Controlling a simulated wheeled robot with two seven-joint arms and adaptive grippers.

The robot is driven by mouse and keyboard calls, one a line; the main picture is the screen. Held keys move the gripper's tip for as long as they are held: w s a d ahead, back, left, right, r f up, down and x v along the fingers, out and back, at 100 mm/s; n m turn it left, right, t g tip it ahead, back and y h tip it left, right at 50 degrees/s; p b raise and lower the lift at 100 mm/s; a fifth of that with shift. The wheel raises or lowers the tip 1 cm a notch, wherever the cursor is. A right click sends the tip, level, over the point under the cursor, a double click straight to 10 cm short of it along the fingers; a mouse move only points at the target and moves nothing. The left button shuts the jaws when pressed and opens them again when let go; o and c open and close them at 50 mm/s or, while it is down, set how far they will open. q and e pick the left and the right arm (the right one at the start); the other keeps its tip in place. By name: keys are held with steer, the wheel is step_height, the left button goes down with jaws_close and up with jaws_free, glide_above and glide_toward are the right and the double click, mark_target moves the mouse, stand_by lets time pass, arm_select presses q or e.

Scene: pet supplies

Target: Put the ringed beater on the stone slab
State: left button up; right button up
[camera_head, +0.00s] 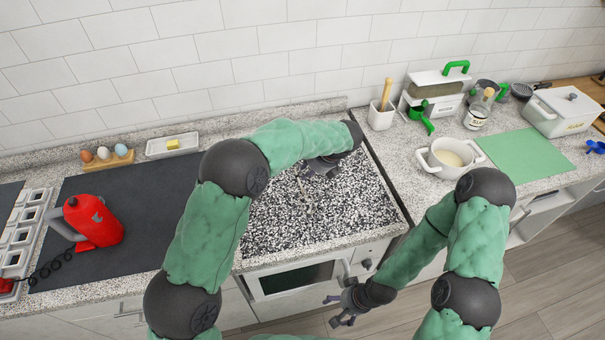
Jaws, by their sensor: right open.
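The stone slab (345,212) is a black-and-white speckled surface in the middle of the counter, above the oven front. A thin, pale, stick-like thing (305,196) shows over the slab just below my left gripper; it may be the ringed beater, but it is too small to tell. My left gripper (318,172) is over the back part of the slab, partly hidden by its own wrist. I cannot tell whether its fingers are apart or whether they touch the thin thing. My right gripper (343,320) is open and empty, low in front of the oven.
A red machine (94,222) stands on the dark mat (140,195) at left. Eggs in a wooden holder (108,159) and a butter dish (172,146) are behind. At right are a white pot (437,164), a jar (477,112), a green mat (525,155) and a white box (562,112).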

arm_select(q)
steer(key=shift+v, duration=1.95)
steer(key=shift+p, duration=0.35)
